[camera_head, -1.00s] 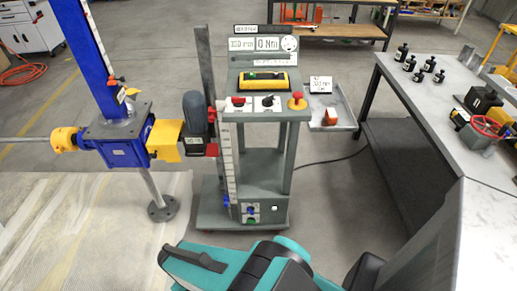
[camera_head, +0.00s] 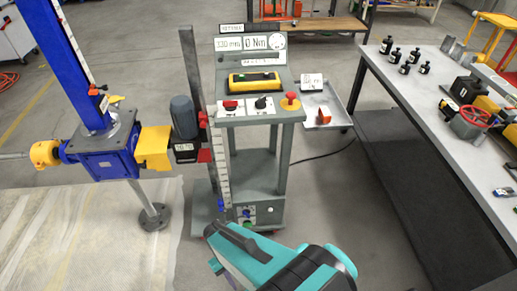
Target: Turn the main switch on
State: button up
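A grey wheeled control stand (camera_head: 229,172) is in the middle of the head view. Its sloped top has a red switch (camera_head: 230,105) on a white plate, a black rotary knob (camera_head: 261,103) on a white plate, and a red mushroom button on a yellow base (camera_head: 290,101). A lower panel near the floor has a small blue knob (camera_head: 245,211). I cannot read which control is labelled main switch. Teal and black links of my arm fill the bottom centre, in front of the stand. My gripper's fingertips do not show.
A display reads 330 mm and 0 Nm (camera_head: 254,43). A side tray (camera_head: 338,113) holds a red-orange part. A blue screw jack with a motor (camera_head: 109,150) stands left. A workbench (camera_head: 420,92) with black bottles is right. Grey floor lies between stand and bench.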

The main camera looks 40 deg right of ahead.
aim_at(230, 105)
jog(key=z, duration=0.8)
jog(key=k, duration=1)
jog(key=u, duration=0.05)
jog(key=i, duration=0.75)
jog(key=z, duration=0.05)
